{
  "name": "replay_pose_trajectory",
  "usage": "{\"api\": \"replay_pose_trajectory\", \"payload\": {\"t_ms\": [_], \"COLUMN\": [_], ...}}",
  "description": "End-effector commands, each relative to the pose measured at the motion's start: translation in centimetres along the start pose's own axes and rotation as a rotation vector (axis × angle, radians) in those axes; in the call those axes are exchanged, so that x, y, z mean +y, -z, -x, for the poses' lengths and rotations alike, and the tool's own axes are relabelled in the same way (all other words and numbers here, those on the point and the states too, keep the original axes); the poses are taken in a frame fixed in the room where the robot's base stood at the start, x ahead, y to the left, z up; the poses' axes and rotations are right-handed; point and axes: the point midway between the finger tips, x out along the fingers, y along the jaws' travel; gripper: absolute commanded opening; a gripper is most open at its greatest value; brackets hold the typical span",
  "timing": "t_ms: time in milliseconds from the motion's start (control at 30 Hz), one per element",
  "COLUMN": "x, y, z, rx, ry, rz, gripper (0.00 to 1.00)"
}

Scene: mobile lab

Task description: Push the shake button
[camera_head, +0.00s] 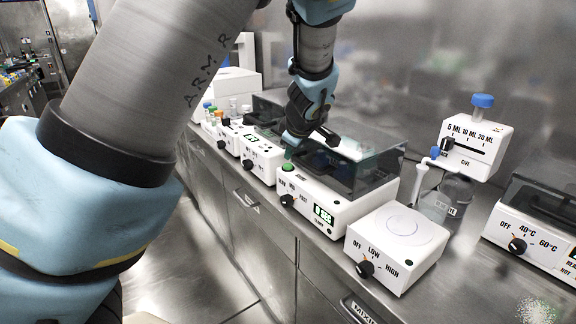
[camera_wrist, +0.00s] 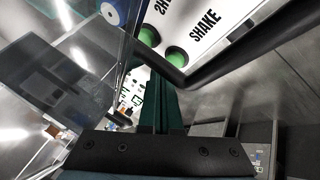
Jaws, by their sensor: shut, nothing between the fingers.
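The shake button is a round green button (camera_head: 288,166) on the front left of a white shaker (camera_head: 325,208) with a dark, clear-lidded top. In the wrist view the green button (camera_wrist: 177,57) sits beside the word SHAKE. My gripper (camera_head: 290,151) is shut and empty, with its green fingers pointing down just above the button. In the wrist view the fingertips (camera_wrist: 160,78) are close to the button's lower left. I cannot tell whether they touch it.
Another white device (camera_head: 262,155) stands close on the left. The clear lid (camera_head: 370,150) is near my gripper. A second green round shape (camera_wrist: 149,36) shows in the wrist view.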

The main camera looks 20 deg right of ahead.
Motion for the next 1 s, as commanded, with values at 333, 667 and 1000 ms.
{"api": "replay_pose_trajectory", "payload": {"t_ms": [333,667,1000], "x": [-0.34,-0.38,-0.49], "y": [-0.32,-0.39,-0.58], "z": [-0.65,-0.67,-0.85], "rx": [0.0,-0.001,-0.002], "ry": [0.0,0.0,0.001], "rz": [0.0,0.0,-0.001], "gripper": [0.0,0.0,0.0]}}
